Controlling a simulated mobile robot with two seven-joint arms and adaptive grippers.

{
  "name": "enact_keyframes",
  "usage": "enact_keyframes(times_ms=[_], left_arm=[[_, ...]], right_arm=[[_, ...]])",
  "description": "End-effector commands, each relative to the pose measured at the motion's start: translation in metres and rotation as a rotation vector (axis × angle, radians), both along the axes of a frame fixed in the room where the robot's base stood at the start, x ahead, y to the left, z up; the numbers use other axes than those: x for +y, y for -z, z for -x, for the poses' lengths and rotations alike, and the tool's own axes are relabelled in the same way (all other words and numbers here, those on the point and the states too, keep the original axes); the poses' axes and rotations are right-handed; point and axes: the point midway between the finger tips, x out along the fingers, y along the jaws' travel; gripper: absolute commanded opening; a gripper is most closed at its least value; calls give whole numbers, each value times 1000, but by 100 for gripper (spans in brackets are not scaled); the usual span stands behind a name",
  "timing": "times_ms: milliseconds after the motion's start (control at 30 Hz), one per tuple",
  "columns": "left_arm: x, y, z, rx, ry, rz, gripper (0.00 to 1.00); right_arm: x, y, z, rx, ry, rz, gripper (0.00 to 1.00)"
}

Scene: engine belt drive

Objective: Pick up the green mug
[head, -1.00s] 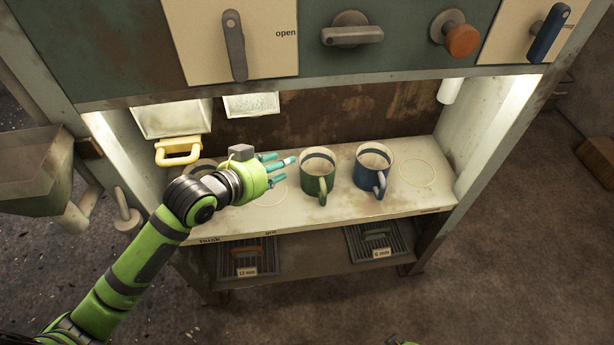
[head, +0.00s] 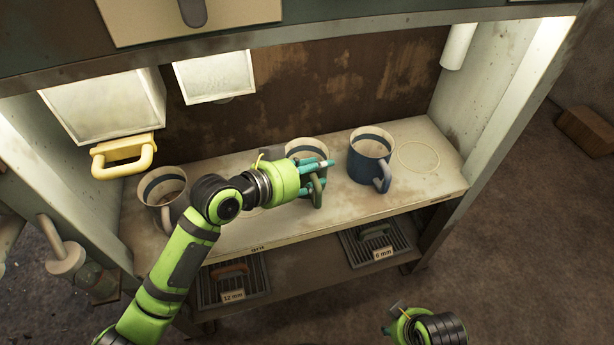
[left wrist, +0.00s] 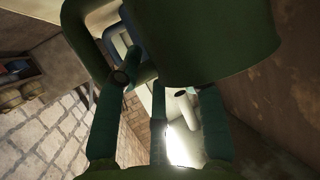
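The green mug (head: 306,148) stands upright on the pale shelf (head: 230,235), partly hidden behind my left gripper (head: 322,174). My left gripper is at the mug's near side by its handle, with its teal fingers apart. In the left wrist view the dark green mug (left wrist: 205,45) fills the top, its handle at the upper left. The left gripper's fingers (left wrist: 160,115) are spread below it; one fingertip overlaps the handle, and I cannot tell whether it touches. My right gripper (head: 400,322) is only partly in view at the bottom edge, its fingers unclear.
A blue mug (head: 370,158) stands close to the right of the green one. A grey mug (head: 164,192) stands at the shelf's left. A yellow handle (head: 124,156) juts out above it. A bare ring mark (head: 419,157) lies at right. Grated drawers (head: 375,240) sit below.

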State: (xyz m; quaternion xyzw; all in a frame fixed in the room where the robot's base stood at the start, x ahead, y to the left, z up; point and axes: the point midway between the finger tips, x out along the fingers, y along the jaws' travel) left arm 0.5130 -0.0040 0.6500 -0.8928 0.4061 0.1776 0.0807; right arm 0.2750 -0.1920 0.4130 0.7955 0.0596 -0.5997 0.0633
Motion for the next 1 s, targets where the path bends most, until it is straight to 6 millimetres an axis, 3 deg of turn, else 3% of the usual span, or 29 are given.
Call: enact_keyframes(times_ms=[300,400,1000], left_arm=[[-5,3,-4,-1,0,-1,39],[-5,3,-4,0,0,0,0],[-5,2,-3,1,0,-2,0]], right_arm=[[0,-5,1,-2,0,1,40],[0,-5,1,-2,1,0,40],[0,-6,0,-4,1,0,40]])
